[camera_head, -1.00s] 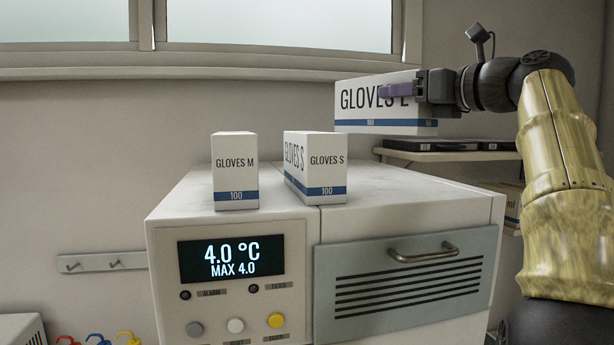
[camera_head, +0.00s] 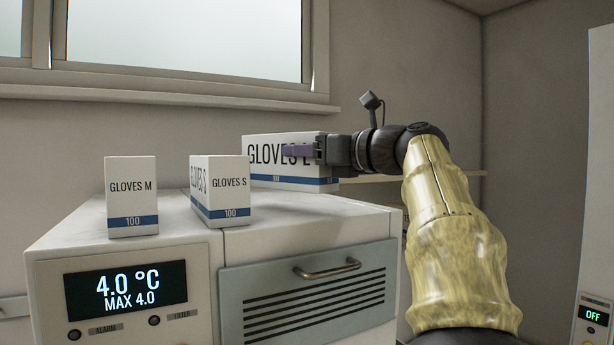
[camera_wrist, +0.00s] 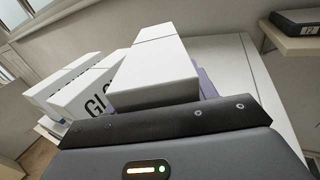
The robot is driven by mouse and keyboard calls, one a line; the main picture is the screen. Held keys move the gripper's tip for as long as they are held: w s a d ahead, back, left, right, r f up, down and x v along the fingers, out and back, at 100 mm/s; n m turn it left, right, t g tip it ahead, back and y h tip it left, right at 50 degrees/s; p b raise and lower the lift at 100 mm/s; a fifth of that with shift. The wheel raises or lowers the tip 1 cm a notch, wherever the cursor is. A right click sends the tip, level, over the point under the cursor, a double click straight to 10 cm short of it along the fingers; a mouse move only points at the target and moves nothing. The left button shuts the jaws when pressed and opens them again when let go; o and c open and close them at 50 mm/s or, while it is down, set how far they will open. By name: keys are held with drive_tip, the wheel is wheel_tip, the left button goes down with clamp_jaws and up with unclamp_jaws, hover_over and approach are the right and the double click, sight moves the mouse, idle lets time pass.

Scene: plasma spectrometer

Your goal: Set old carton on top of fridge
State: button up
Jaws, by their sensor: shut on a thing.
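A white carton (camera_head: 262,172) with a blue band, labelled GLOVES L, is held in my gripper (camera_head: 300,152). Its fingers are shut on the carton's sides; one purple finger lies across the label. The carton is upright over the back part of the white fridge (camera_head: 250,240), behind and right of the other cartons. Its base is close to the top; I cannot tell whether it touches. In the wrist view the held carton (camera_wrist: 155,75) fills the middle, with the fridge top (camera_wrist: 225,65) beside it. No marking telling an old carton shows.
A GLOVES M carton (camera_head: 132,190) and a GLOVES S carton (camera_head: 222,185) stand on the fridge's front left. The fridge top is bare to their right. A black binder (camera_wrist: 296,20) lies on a side shelf. A window sill (camera_head: 200,100) runs along the wall behind.

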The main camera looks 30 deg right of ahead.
sight(309, 173)
drive_tip(key=shift+w, duration=0.25)
drive_tip(key=shift+s+f, duration=0.25)
drive_tip(key=shift+f, duration=1.15)
drive_tip(key=shift+w+f, duration=0.15)
drive_tip(key=shift+f, duration=0.35)
drive_tip(key=shift+f+b, duration=0.15)
drive_tip(key=shift+b, duration=0.2)
drive_tip(key=o, duration=1.3)
